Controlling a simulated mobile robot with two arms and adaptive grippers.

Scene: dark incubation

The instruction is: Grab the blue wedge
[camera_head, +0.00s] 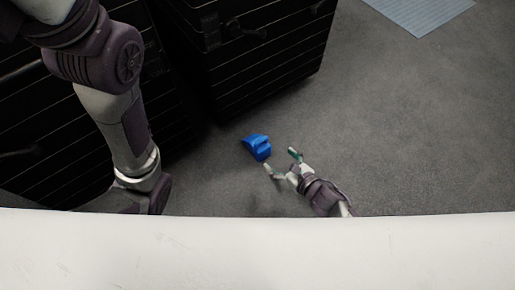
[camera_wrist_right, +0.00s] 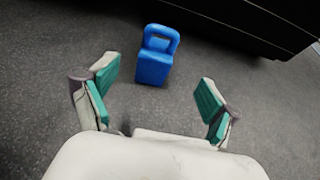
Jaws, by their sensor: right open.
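The blue wedge (camera_head: 257,147) lies on the grey floor near the foot of a black cabinet in the head view. It has a loop-like handle, which shows at its far end in the right wrist view (camera_wrist_right: 154,62). My right gripper (camera_head: 281,160) is open and empty, with its fingers spread just short of the wedge and not touching it. In the right wrist view its green-padded fingers (camera_wrist_right: 158,92) stand to either side, with the wedge ahead between them. My left arm comes in from the left in the head view, but its gripper is not visible.
Black slatted cabinets (camera_head: 265,65) stand at the left and back, close behind the wedge. A grey-blue mat (camera_head: 420,12) lies at the upper right. The floor to the right is clear. A white surface crosses the bottom of the head view.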

